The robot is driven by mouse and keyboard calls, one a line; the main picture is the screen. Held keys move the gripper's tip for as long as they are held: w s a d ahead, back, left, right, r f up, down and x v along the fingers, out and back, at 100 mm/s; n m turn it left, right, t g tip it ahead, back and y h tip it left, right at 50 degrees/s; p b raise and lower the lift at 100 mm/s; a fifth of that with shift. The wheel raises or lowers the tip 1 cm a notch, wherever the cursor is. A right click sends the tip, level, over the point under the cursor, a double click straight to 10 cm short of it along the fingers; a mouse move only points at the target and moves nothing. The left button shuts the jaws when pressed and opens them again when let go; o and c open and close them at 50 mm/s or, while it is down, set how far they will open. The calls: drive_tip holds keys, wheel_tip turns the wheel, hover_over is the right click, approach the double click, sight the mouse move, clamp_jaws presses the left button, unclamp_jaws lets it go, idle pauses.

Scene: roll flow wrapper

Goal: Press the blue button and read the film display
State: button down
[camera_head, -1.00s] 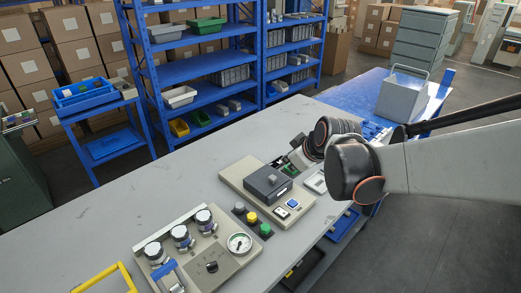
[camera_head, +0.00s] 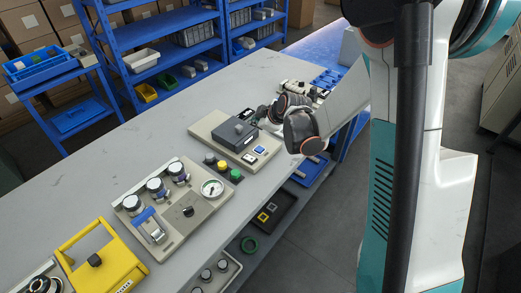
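A small blue button (camera_head: 259,150) sits on a beige panel (camera_head: 205,127) on the bench, beside a whitish square (camera_head: 248,158). A dark grey box (camera_head: 237,136) with a knob stands on the same panel. I cannot make out which part is the film display, and no reading is legible. My arm reaches in from the right, its dark wrist just right of the panel. My gripper (camera_head: 264,113) is small and mostly hidden behind the wrist, near the panel's far right corner. Its fingers do not show clearly. The blue button is uncovered.
Nearer are a beige unit (camera_head: 172,208) with knobs and a gauge (camera_head: 212,188), and a yellow-framed device (camera_head: 100,262). Further items lie beyond my wrist. The back left of the bench (camera_head: 120,150) is clear.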

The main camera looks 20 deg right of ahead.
sight(258, 150)
drive_tip(key=shift+f, duration=0.1)
wheel_tip(258, 150, down, 9)
drive_tip(key=b, duration=0.6)
idle(1.6)
drive_tip(key=shift+f+b, duration=0.25)
drive_tip(key=shift+b, duration=0.4)
drive_tip(key=shift+f+b, duration=0.45)
idle(0.4)
drive_tip(key=shift+r, duration=0.1)
drive_tip(key=shift+r+p, duration=0.55)
drive_tip(key=shift+r, duration=0.25)
drive_tip(key=shift+r, duration=0.1)
drive_tip(key=shift+r+p, duration=1.65)
drive_tip(key=shift+r, duration=0.8)
